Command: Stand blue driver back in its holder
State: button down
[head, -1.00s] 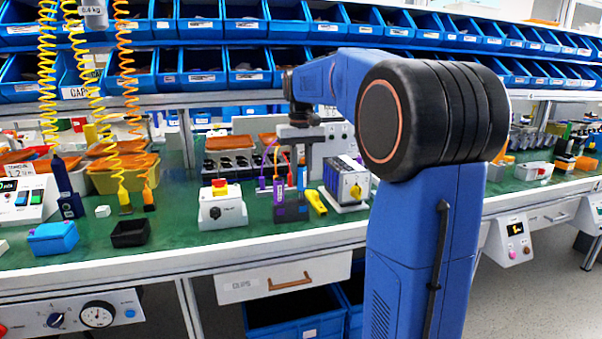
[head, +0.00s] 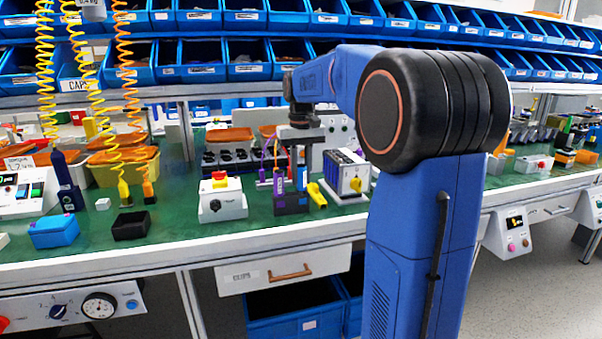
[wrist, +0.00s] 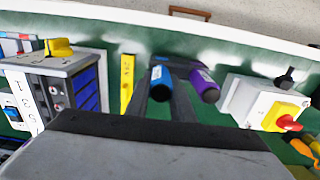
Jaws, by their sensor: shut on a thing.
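The blue driver (head: 301,178) is upright below my wrist in the head view. Its blue end (wrist: 161,81) shows between my two dark fingers in the wrist view. My gripper (wrist: 162,90) is shut on it. The dark holder (head: 291,204) stands on the green bench top directly below, and its edge (wrist: 180,62) shows in the wrist view. I cannot tell how deep the blue driver's lower end sits in the holder. A purple driver (head: 279,184) stands in the holder beside it, and its end (wrist: 204,84) shows close to my finger.
A yellow tool (head: 317,194) lies right of the holder, near a grey-white device with a yellow knob (head: 355,184). A white box with a red-yellow button (head: 221,199) stands to the left. The bench's front edge (head: 270,241) is close. Coiled hoses (head: 122,90) hang at left.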

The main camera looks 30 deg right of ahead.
jog(key=shift+f, duration=0.45)
jog(key=c, duration=1.5)
grip_release()
jog(key=shift+o, duration=0.2)
notch_tip(320, 180, up, 17)
jog(key=shift+r, duration=0.15)
